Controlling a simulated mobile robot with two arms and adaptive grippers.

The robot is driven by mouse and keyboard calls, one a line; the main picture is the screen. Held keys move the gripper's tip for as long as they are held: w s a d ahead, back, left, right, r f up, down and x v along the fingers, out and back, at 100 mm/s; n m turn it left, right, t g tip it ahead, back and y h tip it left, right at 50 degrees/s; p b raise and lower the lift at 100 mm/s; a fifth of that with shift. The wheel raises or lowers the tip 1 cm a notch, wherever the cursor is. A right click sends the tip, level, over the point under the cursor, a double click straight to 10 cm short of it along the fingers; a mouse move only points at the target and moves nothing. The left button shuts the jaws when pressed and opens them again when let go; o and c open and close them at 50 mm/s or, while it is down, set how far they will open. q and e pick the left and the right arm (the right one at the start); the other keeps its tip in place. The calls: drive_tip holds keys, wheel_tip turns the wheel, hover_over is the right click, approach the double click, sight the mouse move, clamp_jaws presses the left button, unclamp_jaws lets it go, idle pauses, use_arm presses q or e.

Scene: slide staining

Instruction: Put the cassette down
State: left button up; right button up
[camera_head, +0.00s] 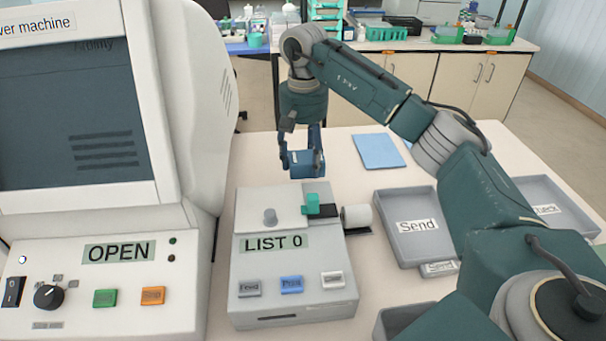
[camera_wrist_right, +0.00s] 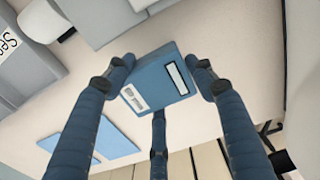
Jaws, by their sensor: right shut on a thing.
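The cassette, a small blue box with a white label, shows in the head view (camera_head: 306,168) and in the wrist view (camera_wrist_right: 158,84). My right gripper (camera_head: 302,157) is shut on it, with a finger on either side, seen also in the wrist view (camera_wrist_right: 163,82). The gripper hangs downward and holds the cassette above the table, beyond the back edge of the grey "LIST 0" device (camera_head: 252,275) in the head view. My left gripper is not in view.
The white machine marked "OPEN" (camera_head: 65,225) stands at left. The "Send" tray (camera_head: 400,251) and another grey tray (camera_head: 532,190) lie right of the device. A light-blue flat sheet (camera_head: 378,151) lies behind the trays. Bare white table (camera_head: 255,155) shows around the gripper.

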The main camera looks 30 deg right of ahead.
sight(303, 175)
drive_tip(key=shift+f+p, duration=0.4)
drive_tip(key=shift+f, duration=2.15)
drive_tip(key=shift+f, duration=0.15)
drive_tip(key=o, duration=1.5)
drive_tip(key=shift+c, duration=0.2)
